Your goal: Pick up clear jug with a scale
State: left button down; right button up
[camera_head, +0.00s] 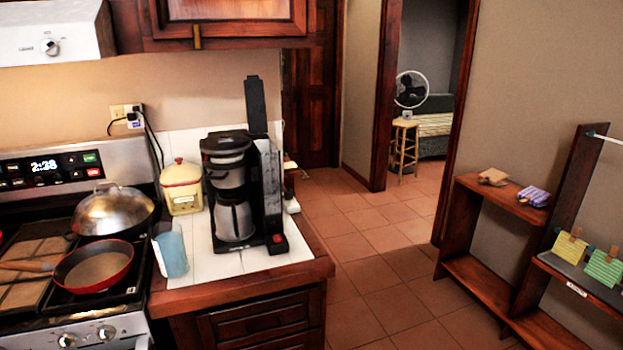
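A small pale blue jug-like vessel (174,254) stands near the front left corner of the tiled counter, close to the stove's right edge. It is the likeliest match for the clear jug, but no scale marks can be made out on it. Its left side is whitish and its front bluish. Neither of my grippers shows in the head view.
A black and steel coffee maker (232,190) stands right of the jug, and a cream canister (182,190) with a red-trimmed lid stands behind it. A red pan (94,268) and a domed lid (112,211) are on the stove. A wooden shelf (480,285) stands at right; tiled floor between is clear.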

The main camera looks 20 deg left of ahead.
aim_at(174, 254)
jog(key=u, duration=1.6)
